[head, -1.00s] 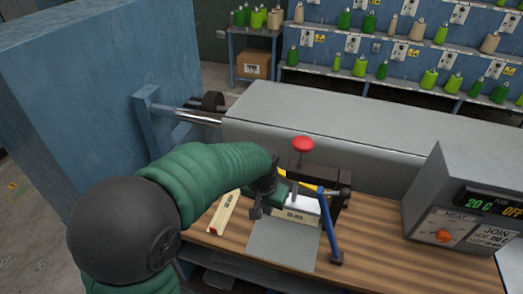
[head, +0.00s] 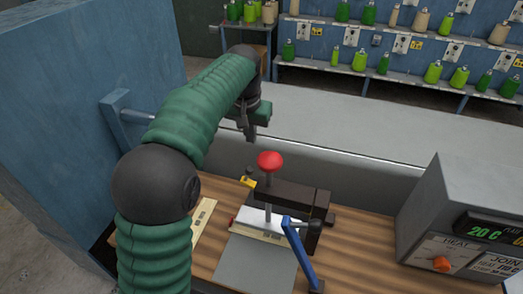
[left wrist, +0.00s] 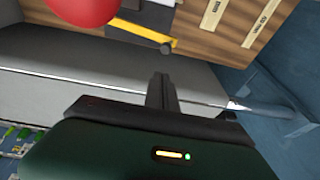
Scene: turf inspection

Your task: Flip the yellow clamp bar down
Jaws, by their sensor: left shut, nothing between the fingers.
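The yellow clamp bar shows in the head view only as a short yellow end (head: 248,181), left of the red knob (head: 270,161) and beside the dark clamp block (head: 292,194). The rest of it is hidden there. In the left wrist view more of the yellow bar (left wrist: 143,34) shows, with a dark tip, near the red knob (left wrist: 82,8). My left gripper (head: 248,135) is above and behind the clamp, shut and empty, apart from the bar. Its closed fingers also show in the left wrist view (left wrist: 163,92). My right gripper is not in view.
A blue lever (head: 300,252) leans at the clamp's front right. A grey plate (head: 255,268) lies in front. A pale labelled strip (head: 203,222) lies left. The heat control box (head: 465,215) stands right; a blue panel (head: 75,110) stands left.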

